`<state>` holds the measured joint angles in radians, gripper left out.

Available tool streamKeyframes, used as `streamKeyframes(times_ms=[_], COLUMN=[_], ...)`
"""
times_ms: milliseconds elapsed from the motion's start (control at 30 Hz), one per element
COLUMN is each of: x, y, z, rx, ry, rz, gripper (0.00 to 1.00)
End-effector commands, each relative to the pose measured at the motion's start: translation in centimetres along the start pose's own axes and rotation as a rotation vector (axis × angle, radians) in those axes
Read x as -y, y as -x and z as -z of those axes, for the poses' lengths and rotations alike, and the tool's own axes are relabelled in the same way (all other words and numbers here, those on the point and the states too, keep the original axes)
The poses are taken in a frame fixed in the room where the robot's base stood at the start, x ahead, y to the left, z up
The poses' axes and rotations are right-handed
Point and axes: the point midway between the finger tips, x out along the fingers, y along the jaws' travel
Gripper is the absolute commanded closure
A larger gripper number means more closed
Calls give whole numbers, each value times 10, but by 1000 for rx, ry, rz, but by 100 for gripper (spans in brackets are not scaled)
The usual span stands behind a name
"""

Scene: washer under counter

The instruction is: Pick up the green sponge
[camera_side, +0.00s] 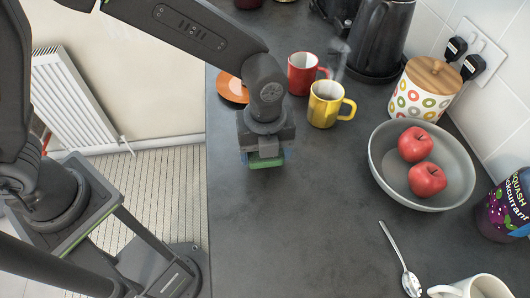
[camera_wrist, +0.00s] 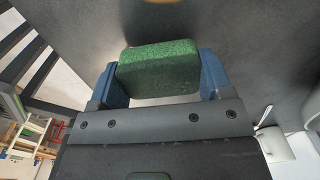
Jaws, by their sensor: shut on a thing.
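The green sponge (camera_wrist: 158,68) sits between the two blue fingers of my gripper (camera_wrist: 160,75) in the wrist view, and both fingers touch its sides. In the side view the sponge (camera_side: 266,162) shows as a green strip below my gripper (camera_side: 266,158), near the left edge of the dark counter. The gripper points downward and is shut on the sponge. From these views I cannot tell clearly how far the sponge is above the counter.
Behind my gripper stand an orange saucer (camera_side: 232,88), a red mug (camera_side: 303,74) and a yellow mug (camera_side: 326,104). To the right are a grey bowl (camera_side: 383,180) with two apples, a spoon (camera_side: 400,262) and a white mug (camera_side: 474,288). The counter's front middle is clear.

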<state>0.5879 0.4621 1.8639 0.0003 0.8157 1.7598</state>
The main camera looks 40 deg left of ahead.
Motion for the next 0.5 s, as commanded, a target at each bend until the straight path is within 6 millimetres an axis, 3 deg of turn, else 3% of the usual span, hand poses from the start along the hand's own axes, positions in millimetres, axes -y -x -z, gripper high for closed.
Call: streamKeyframes(times_ms=[133,500], x=[0,-48], y=[29,74], z=[-1,-69], rx=[1,1], ry=[0,6], rz=[7,4], gripper=[49,49])
